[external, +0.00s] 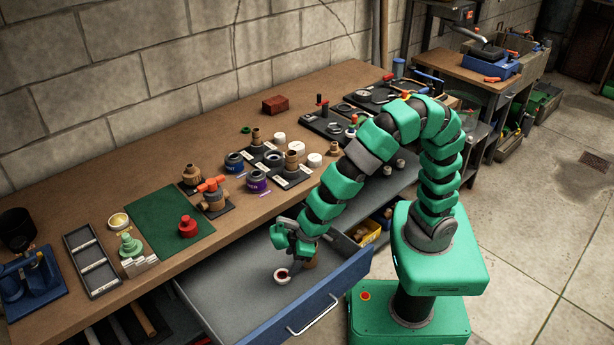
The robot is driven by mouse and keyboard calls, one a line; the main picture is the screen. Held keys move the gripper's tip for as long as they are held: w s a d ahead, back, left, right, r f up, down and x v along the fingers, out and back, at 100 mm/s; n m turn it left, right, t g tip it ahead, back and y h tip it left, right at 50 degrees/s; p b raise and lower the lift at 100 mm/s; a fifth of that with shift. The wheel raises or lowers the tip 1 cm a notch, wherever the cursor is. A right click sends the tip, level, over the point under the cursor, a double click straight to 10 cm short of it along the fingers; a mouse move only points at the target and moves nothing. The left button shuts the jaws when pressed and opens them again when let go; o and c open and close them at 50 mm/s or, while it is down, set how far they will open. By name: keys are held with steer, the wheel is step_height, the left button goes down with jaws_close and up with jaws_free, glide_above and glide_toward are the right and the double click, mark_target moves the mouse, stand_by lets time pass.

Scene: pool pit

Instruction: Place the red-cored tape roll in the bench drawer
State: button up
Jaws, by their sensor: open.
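The bench drawer (225,278) is pulled out, with a grey floor and a blue front. A small white roll with a dark red core (282,279) is inside it, toward the right part; it looks like the red-cored tape roll. My gripper (291,271) reaches down into the drawer right at the roll, with its jaws open. The fingers partly cover the area beside the roll, and I cannot tell whether they touch it.
A yellow bin (368,232) sits behind the drawer's right end. The bench top (330,90) holds a green mat (165,215) with a red knob, an orange-handled valve (212,190), several white rolls (297,148) and a red brick (276,104). The drawer's left floor is clear.

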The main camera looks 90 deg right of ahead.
steer(key=w+d+r+t, duration=0.2)
steer(key=d+r, duration=0.1)
steer(key=r, duration=0.8)
steer(key=w+d+r+m+t+p, duration=0.1)
steer(key=w+d+r+t, duration=0.15)
steer(key=r, duration=0.75)
steer(key=w+d+r+t, duration=0.15)
steer(key=d+r, duration=0.25)
steer(key=r, duration=0.7)
steer(key=s+d+r+t, duration=0.2)
steer(key=d+r, duration=0.3)
steer(key=r, duration=0.6)
steer(key=s+d+r+t, duration=0.3)
steer(key=s+d+r, duration=0.1)
steer(key=r, duration=0.8)
steer(key=shift+s+d+r+m+h, duration=0.2)
steer(key=shift+d+r+m+h, duration=0.1)
steer(key=shift+d+m, duration=0.1)
steer(key=shift+a, duration=0.1)
